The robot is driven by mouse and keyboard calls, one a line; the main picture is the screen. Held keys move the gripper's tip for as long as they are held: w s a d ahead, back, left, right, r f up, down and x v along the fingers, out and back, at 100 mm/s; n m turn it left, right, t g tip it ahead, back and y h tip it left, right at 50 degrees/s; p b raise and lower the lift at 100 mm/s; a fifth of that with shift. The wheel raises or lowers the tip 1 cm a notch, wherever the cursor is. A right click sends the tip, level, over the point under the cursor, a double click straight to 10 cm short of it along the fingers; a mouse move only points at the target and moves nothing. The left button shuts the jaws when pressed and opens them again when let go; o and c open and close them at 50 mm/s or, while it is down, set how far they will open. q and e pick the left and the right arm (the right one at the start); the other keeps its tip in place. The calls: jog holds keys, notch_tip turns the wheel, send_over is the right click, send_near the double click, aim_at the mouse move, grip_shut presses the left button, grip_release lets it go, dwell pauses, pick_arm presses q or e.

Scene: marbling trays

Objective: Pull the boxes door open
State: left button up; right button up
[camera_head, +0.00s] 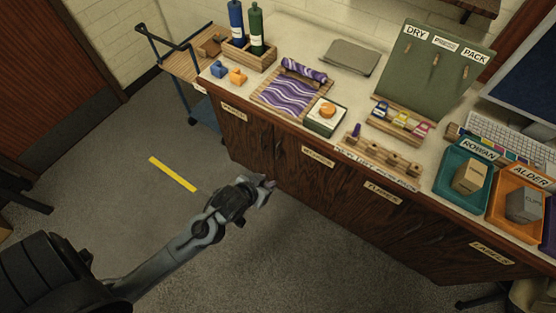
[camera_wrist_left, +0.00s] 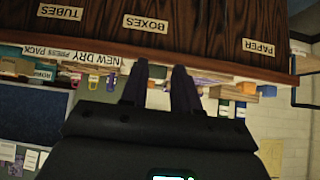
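The boxes door (camera_head: 312,180) is a dark wood cabinet door under the counter, with a pale label near its top. It looks shut. The BOXES label (camera_wrist_left: 146,23) reads clearly, upside down, in the left wrist view. A dark upright handle (camera_head: 277,148) shows near the door's left edge, beside the paper door (camera_head: 238,140). My left gripper (camera_head: 269,184) is in front of the cabinet, lower in the picture than the handle. In the wrist view its fingers (camera_wrist_left: 160,70) are apart with nothing between them. Contact with the door cannot be told. My right gripper is not in view.
The counter carries a purple marbled tray (camera_head: 285,95), bottles, a teal tray (camera_head: 449,196) and an orange tray (camera_head: 506,224). A blue-framed cart (camera_head: 185,80) stands at the cabinet's left end. The grey floor (camera_head: 290,265) in front is clear, with a yellow strip (camera_head: 172,174).

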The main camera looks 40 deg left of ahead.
pick_arm(q)
jog(key=w+a+f+n+t+y+b, duration=0.1)
jog(key=w+a+f+t+b, duration=0.15)
jog(key=w+f+b, duration=0.45)
jog(key=w+a+f+n+t+y+b, duration=0.1)
jog(key=w+a+f+t+b, duration=0.15)
jog(key=f+b, duration=0.9)
jog(key=t+y+b, duration=0.2)
jog(key=t+b, duration=0.1)
jog(key=b, duration=1.5)
send_near(277, 151)
jog(key=f, duration=0.1)
jog(key=shift+n, duration=0.3)
jog(key=b+x, duration=0.4)
jog(key=x, duration=0.5)
jog(key=shift+a+r+b, duration=0.1)
jog(key=shift+r+b, duration=0.05)
jog(key=shift+b, duration=0.15)
jog(key=shift+b+x, duration=0.3)
jog(key=shift+x, duration=0.45)
jog(key=shift+r, duration=0.1)
jog(key=shift+c, duration=0.4)
grip_shut()
